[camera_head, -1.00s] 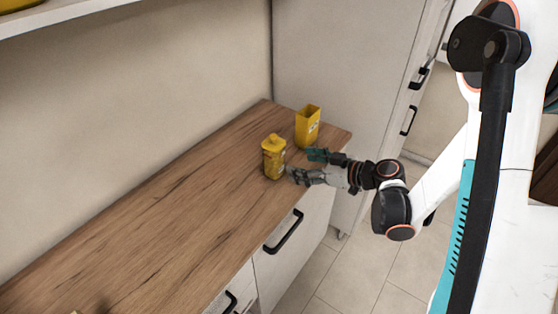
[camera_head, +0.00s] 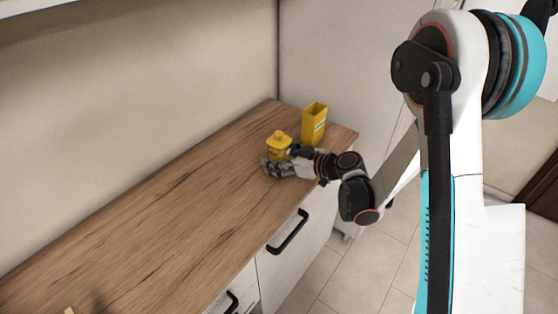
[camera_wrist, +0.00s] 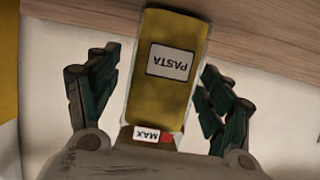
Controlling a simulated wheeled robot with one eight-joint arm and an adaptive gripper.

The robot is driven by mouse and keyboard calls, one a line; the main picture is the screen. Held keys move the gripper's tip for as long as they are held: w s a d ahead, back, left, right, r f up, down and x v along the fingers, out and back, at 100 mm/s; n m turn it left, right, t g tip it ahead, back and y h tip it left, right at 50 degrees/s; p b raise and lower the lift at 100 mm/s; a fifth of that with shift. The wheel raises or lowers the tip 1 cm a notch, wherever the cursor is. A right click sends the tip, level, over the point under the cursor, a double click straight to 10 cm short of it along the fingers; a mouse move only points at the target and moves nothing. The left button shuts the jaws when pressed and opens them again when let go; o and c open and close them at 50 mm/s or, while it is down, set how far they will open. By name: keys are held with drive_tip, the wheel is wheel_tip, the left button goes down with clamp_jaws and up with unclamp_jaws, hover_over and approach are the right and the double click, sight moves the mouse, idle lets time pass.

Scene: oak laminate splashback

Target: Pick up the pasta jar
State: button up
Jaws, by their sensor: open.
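The pasta jar (camera_head: 278,143) is yellow with a knobbed lid and stands upright on the wooden counter (camera_head: 165,205). In the wrist view the jar (camera_wrist: 165,95) appears upside down, with a label reading PASTA. My gripper (camera_head: 277,160) is at the jar in the head view and hides its lower part. In the wrist view my gripper (camera_wrist: 158,85) is open, with one finger on each side of the jar. Gaps show between the fingers and the jar, narrower on the right.
A yellow open-topped box (camera_head: 314,124) stands behind and to the right of the jar, close to my wrist. A wall runs along the counter's left side and a tall white cabinet (camera_head: 345,75) stands at its far end. The counter's near part is mostly clear.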

drive_tip(key=shift+r, duration=0.1)
drive_tip(key=c, duration=1.3)
drive_tip(key=shift+c, duration=0.3)
